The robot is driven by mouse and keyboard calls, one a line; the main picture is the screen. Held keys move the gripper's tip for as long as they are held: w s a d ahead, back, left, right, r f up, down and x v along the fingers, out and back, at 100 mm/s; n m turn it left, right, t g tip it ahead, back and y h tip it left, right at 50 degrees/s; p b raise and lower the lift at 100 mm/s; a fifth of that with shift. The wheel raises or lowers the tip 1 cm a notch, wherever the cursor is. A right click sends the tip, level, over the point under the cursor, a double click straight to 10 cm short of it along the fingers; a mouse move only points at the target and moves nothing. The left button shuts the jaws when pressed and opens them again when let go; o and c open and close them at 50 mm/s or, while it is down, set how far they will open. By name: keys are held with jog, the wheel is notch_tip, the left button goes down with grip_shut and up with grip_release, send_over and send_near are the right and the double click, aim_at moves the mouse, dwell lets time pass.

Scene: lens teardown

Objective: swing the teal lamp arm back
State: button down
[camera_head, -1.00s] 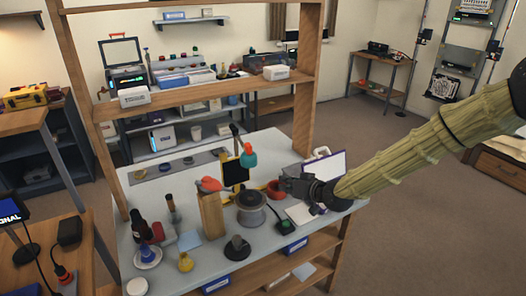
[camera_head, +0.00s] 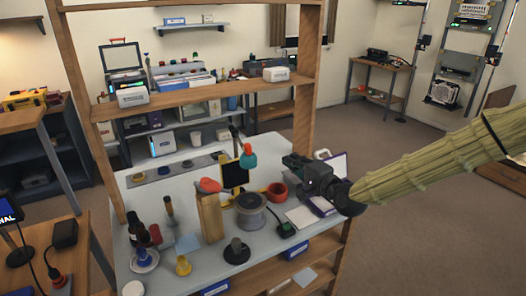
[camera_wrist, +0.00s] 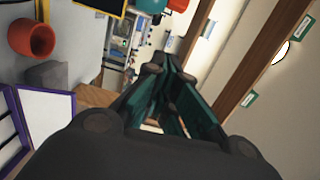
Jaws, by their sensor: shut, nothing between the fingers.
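The teal lamp head (camera_head: 248,157) stands over the workbench beside a black panel in a yellow frame (camera_head: 235,176). A dark upright piece (camera_head: 235,139) rises behind it; how they join is too small to tell. In the wrist view, a teal piece (camera_wrist: 150,5) shows at the top edge, cut off by the frame. My gripper (camera_head: 291,160) is right of the teal lamp head, apart from it, above the back right of the bench. Its dark green fingers (camera_wrist: 163,66) are shut with nothing between them.
A red-orange head (camera_head: 208,185) sits by a wooden block (camera_head: 211,217). A red cup (camera_head: 277,192), a grey spool (camera_head: 250,211) and a purple-edged tray (camera_wrist: 72,128) are near my gripper. Wooden shelf posts (camera_head: 307,75) frame the bench.

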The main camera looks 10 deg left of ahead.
jog(key=shift+r+m, duration=0.2)
jog(key=shift+m, duration=0.1)
jog(key=shift+w, duration=0.1)
jog(key=w+a+p, duration=0.5)
jog(key=a, duration=0.5)
jog(key=shift+w, duration=0.35)
jog(key=shift+s+a, duration=0.1)
jog(key=shift+s, duration=0.05)
dwell(0.4)
